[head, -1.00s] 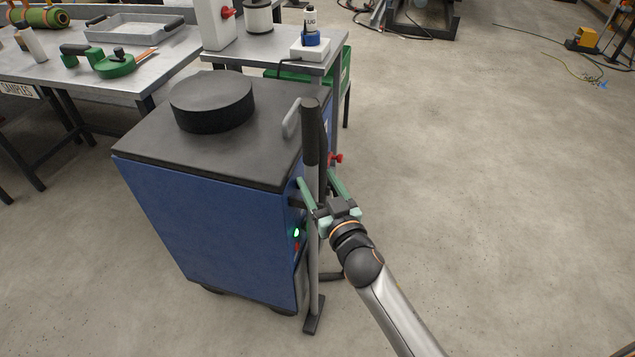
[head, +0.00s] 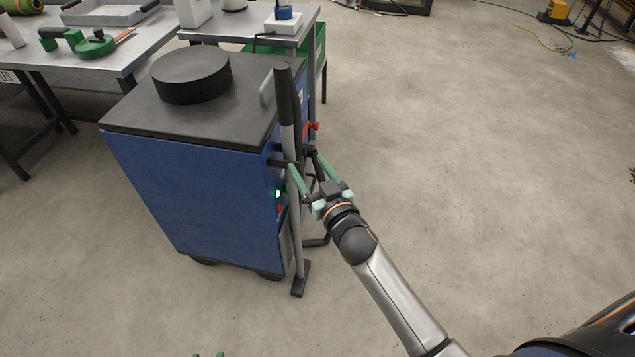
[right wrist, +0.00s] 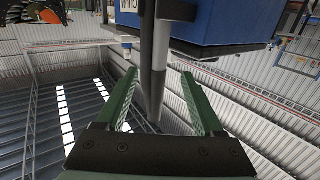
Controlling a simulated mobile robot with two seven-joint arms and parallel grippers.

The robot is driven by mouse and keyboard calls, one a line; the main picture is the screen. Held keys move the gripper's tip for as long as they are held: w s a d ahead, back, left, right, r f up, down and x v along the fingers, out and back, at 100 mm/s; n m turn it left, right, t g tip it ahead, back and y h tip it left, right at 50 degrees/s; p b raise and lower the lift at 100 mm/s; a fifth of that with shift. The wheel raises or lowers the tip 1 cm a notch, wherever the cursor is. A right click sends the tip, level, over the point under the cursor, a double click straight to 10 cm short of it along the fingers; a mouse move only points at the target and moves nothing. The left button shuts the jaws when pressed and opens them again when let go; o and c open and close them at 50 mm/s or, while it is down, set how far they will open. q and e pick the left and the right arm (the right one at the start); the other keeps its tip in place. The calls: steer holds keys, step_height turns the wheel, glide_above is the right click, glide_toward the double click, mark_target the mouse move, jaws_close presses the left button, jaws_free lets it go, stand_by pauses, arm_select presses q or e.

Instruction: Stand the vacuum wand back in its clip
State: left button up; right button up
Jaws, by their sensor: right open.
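The vacuum wand (head: 292,143) stands upright beside the blue vacuum cabinet (head: 195,195), black grip up and its foot on the floor. A dark clip (head: 275,161) sticks out from the cabinet's side at the wand's tube; I cannot tell whether the tube is seated in it. My right gripper (head: 304,160) is open, its green fingertips close to the tube. In the right wrist view the wand (right wrist: 153,88) shows between and just beyond the open fingers (right wrist: 158,73), apart from the palm. Two separated green tips of my left gripper (head: 208,354) show at the bottom edge.
A black round lid (head: 191,75) and a grey handle (head: 267,87) top the cabinet. A workbench (head: 150,45) with a green tool (head: 92,43) and a side table (head: 305,22) stand behind. The floor (head: 470,150) to the right is clear.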

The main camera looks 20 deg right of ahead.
steer(key=s+a+f+n+g+y, duration=0.1)
steer(key=s+f+g, duration=0.3)
steer(key=s+f, duration=0.5)
steer(key=s+a+f+g+y, duration=0.1)
steer(key=s+f+g, duration=0.3)
steer(key=s+f, duration=0.5)
steer(key=s+a, duration=0.1)
steer(key=s, duration=0.5)
steer(key=shift+s+a+n+g, duration=0.25)
steer(key=shift+s+n+g, duration=0.05)
steer(key=shift+s+n, duration=0.1)
